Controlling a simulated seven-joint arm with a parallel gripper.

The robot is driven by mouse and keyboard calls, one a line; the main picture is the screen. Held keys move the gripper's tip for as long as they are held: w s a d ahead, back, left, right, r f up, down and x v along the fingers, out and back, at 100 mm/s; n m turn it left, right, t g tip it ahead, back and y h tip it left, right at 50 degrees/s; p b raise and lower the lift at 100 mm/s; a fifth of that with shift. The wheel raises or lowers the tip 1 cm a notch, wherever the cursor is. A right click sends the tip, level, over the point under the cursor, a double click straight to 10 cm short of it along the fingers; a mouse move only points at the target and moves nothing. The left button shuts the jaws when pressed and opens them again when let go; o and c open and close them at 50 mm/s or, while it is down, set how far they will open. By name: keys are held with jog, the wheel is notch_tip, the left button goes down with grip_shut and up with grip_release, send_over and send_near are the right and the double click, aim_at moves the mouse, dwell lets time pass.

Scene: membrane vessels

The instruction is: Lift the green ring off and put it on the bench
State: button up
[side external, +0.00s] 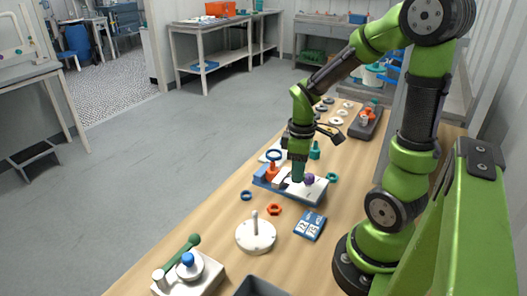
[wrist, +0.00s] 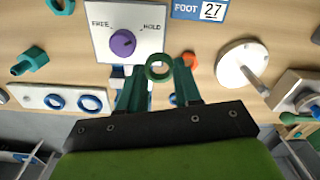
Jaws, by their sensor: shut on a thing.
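My gripper (wrist: 158,74) points down in the wrist view, with its two teal fingers shut on the green ring (wrist: 149,68). The ring lies just below the white plate marked FREE and HOLD (wrist: 105,46) in that picture, and near its purple knob (wrist: 122,43). In the side external view my gripper (side external: 298,178) is low over the blue-based vessel (side external: 268,182), left of the purple knob (side external: 309,179). The ring is hidden there. I cannot tell whether the ring touches anything below it.
On the bench (side external: 215,250) are a blue ring (side external: 246,195), an orange nut (side external: 275,209), a blue number card (side external: 310,224) and a white disc with a post (side external: 256,235).

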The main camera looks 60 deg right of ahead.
jog(key=s+a, duration=0.2)
jog(key=s, duration=0.2)
jog(key=n, duration=1.2)
send_near(221, 218)
notch_tip(221, 218, down, 6)
jog(key=shift+f, duration=0.25)
jog(key=shift+f, duration=0.15)
jog(key=o, duration=1)
